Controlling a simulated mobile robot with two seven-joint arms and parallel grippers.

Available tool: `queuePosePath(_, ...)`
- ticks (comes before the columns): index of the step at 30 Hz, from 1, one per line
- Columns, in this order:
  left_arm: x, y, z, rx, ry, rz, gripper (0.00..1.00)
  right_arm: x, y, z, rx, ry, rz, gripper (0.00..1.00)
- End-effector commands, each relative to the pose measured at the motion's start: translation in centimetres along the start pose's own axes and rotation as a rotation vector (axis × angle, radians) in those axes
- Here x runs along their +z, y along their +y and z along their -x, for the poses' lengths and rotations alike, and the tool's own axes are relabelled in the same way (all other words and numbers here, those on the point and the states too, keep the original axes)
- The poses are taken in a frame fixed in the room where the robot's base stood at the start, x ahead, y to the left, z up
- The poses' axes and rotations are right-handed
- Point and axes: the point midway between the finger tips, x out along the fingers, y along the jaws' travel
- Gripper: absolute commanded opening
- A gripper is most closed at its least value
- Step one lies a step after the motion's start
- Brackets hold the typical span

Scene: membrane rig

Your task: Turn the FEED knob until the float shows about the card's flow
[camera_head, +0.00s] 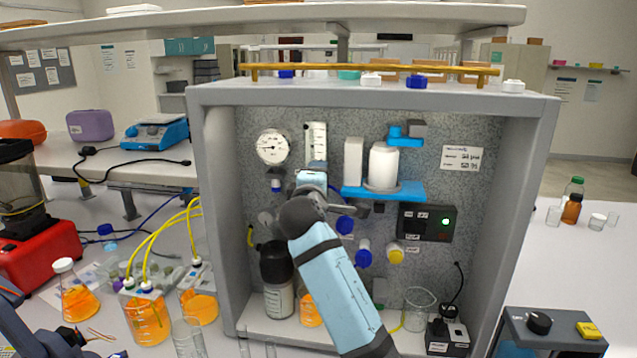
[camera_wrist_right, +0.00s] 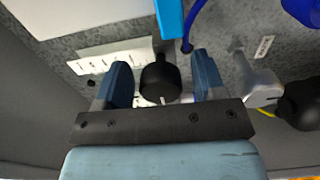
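The black FEED knob (camera_wrist_right: 160,82), with a white pointer line, sits between the fingers of my right gripper (camera_wrist_right: 162,76) in the right wrist view. Gaps show on both sides of the knob, so the fingers are open around it and not closed on it. In the head view my right gripper (camera_head: 312,180) is up against the panel just below the flow meter (camera_head: 316,138) and hides the knob. The meter's scale also shows in the wrist view (camera_wrist_right: 115,57); I cannot read the float. The card (camera_head: 462,158) is at the panel's right, its figures too small to read. Part of my left arm shows at the lower left.
A round gauge (camera_head: 272,146) is left of the flow meter. A white canister (camera_head: 383,166) stands on a blue shelf (camera_head: 405,192) to the right. Blue and yellow valve handles are below it. Bottles and beakers stand in the rig's base. Orange flasks (camera_head: 147,318) stand at left.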

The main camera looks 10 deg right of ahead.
Motion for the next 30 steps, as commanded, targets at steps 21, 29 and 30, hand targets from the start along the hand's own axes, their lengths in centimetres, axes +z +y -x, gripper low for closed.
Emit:
queuePosePath(21, 1.6, 0.2, -1.0, 0.005, -0.002, 0.000, 0.43, 0.0, -0.3, 7.8, 0.000, 0.002, -0.001, 0.63)
queuePosePath(29, 2.2, 0.2, -1.5, 0.005, -0.002, 0.000, 0.43, 0.0, -0.2, 12.4, 0.000, 0.001, -0.001, 0.63)
queuePosePath(30, 2.2, 0.2, -1.5, 0.005, -0.002, 0.000, 0.43, 0.0, -0.1, 12.9, -0.001, 0.001, -0.001, 0.63)
